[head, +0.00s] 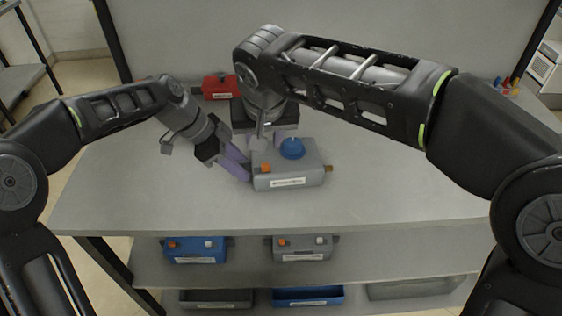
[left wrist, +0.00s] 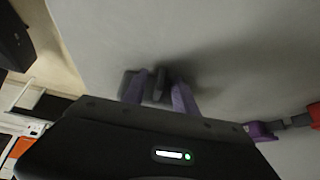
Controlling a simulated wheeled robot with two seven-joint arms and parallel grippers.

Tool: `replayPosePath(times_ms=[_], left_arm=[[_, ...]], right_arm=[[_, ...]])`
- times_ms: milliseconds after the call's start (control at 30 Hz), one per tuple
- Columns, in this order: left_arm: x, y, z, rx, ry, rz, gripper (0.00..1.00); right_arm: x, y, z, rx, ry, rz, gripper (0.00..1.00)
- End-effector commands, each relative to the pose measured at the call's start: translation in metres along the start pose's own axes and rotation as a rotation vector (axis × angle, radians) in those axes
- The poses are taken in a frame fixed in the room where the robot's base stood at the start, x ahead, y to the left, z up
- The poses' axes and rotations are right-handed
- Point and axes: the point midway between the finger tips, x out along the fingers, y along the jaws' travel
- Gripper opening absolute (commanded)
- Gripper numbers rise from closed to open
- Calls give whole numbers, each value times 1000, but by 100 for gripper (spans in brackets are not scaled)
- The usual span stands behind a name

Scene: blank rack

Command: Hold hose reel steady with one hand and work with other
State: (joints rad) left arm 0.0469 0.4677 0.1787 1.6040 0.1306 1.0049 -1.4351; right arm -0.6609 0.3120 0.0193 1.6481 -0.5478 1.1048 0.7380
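A grey box (head: 290,172) with a blue knob (head: 292,148), an orange button and a brown stub on its right side sits on the table. Its label is too small to read, so I cannot confirm it is the hose reel. My left gripper (head: 246,168) is at the box's left side, its purple fingers apart. In the left wrist view, a small grey piece (left wrist: 160,85) shows between the spread fingers, with small gaps beside it. My right gripper (head: 266,142) points down at the box's back edge; my arm and the box partly hide its fingers.
A red box (head: 220,86) stands behind on the table (head: 400,190). The table's right side and front are clear. On the shelf below are a blue box (head: 195,250) and another grey box (head: 302,248). Open bins, one blue (head: 307,296), sit lower down.

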Motion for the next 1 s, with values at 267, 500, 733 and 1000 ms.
replayPosePath(times_ms=[267,500,733,1000], left_arm=[[-43,-1,0,-1,1,-5,34],[-92,-1,0,0,1,-5,34],[-114,0,0,-1,0,0,34],[-115,0,0,0,0,0,34]], right_arm=[[0,0,0,0,0,0,35],[0,0,0,0,0,0,35],[0,0,0,0,0,0,35],[0,0,0,0,0,0,35]])
